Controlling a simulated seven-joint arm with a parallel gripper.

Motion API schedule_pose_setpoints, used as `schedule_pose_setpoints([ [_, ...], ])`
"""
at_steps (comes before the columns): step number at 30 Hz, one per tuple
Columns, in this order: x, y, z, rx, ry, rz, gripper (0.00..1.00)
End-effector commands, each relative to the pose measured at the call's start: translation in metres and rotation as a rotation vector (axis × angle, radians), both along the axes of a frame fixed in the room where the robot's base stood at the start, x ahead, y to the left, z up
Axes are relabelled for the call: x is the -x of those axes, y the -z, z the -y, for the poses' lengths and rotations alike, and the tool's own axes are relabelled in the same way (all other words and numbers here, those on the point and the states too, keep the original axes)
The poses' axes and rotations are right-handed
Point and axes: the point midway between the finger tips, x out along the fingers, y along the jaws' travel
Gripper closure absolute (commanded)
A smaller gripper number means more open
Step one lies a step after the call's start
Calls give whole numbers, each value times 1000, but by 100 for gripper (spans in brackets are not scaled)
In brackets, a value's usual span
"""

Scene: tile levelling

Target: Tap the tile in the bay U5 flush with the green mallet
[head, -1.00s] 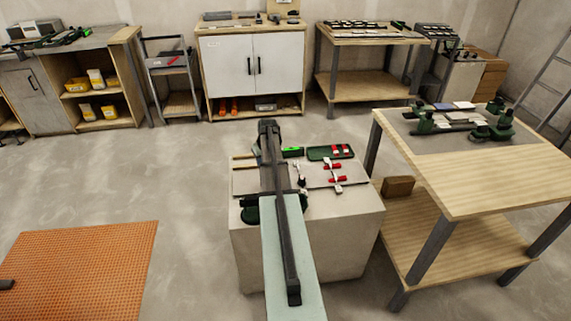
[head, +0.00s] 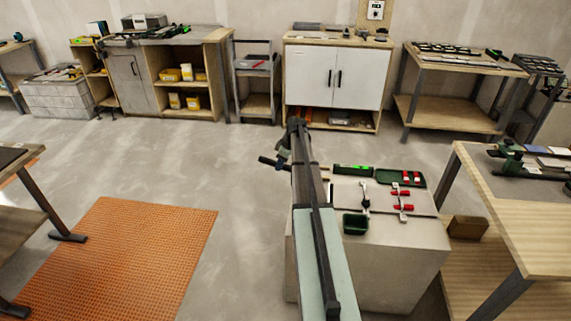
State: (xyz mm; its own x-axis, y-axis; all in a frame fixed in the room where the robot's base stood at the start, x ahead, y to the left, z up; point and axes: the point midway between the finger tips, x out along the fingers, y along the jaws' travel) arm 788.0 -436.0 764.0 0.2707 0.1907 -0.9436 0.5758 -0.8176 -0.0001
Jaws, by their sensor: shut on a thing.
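My gripper (head: 284,158) is at the far end of my arm, left of the pale block-like stand, over the floor. It is shut on a small dark object (head: 268,162) that juts out to the left. This looks like the green mallet, but its colour and shape are too small to be sure. My arm hides most of the fingers. Rows of small tile-like pieces (head: 465,57) lie on the bench at the back right. No label can be read, so I cannot tell which bay is U5 or how its tile sits.
The pale stand (head: 370,262) holds a green tray with red pieces (head: 404,178), a green-lit level (head: 353,169) and a small green bin (head: 355,224). A wooden table (head: 505,210) stands at the right. An orange mat (head: 130,255) lies on the left floor. Open floor lies behind.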

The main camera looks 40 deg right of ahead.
Motion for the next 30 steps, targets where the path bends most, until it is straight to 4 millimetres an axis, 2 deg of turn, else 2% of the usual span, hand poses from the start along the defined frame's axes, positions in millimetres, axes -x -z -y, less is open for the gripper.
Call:
schedule_pose_setpoints([
  [8, 0, 25, 0, -1, 2, -2, 100],
  [21, 0, 85, 1, 0, 3, -1, 100],
  [30, 0, 54, 1, 2, 3, 1, 100],
])
